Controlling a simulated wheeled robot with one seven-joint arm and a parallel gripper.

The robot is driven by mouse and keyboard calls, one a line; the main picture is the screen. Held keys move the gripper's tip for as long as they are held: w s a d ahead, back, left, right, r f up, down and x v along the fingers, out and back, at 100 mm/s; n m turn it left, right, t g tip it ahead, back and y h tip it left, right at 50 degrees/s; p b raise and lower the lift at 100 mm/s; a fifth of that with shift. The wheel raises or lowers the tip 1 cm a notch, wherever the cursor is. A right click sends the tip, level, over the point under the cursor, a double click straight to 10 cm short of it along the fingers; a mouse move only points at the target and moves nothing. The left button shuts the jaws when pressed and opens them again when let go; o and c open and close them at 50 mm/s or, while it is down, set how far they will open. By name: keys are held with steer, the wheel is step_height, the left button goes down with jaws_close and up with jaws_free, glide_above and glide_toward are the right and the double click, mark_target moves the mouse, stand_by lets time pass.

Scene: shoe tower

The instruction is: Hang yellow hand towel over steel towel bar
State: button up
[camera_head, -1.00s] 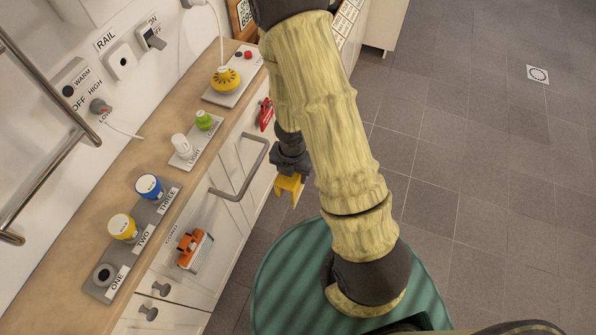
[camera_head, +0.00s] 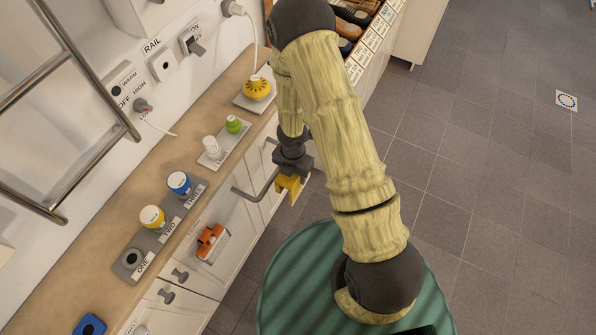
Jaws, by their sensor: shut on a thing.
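My gripper (camera_head: 291,176) hangs below my arm near the middle of the view, in front of the white cabinet. It is shut on the yellow hand towel (camera_head: 290,187), a small yellow piece with two legs pointing down. A grey steel bar (camera_head: 262,187) is fixed to the cabinet front, just left of the towel, and looks like the towel bar. The towel appears beside the bar, not over it; the exact gap is unclear. My arm and gripper hide part of the cabinet front behind them.
A wooden counter (camera_head: 125,215) holds yellow and blue knobs and small coloured items. An orange item (camera_head: 211,242) is on the cabinet front. A steel rail (camera_head: 80,70) is on the left wall.

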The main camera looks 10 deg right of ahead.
mark_target(274, 173)
steer(key=shift+w+a+r+p, duration=0.1)
steer(key=shift+w+a+p, duration=0.75)
steer(key=shift+p, duration=0.85)
steer(key=shift+w+a+p, duration=0.6)
steer(key=shift+a+p, duration=0.4)
steer(key=shift+p, duration=0.65)
steer(key=shift+w+a+r+p, duration=0.1)
steer(key=shift+w+a+p, duration=0.75)
steer(key=shift+p, duration=0.85)
steer(key=shift+s+a+f+b, duration=0.1)
steer(key=shift+f+b, duration=3.05)
steer(key=shift+f, duration=0.55)
steer(key=o, duration=1.1)
steer(key=shift+r, duration=0.1)
step_height(274, 173, up, 17)
steer(key=shift+r, duration=0.15)
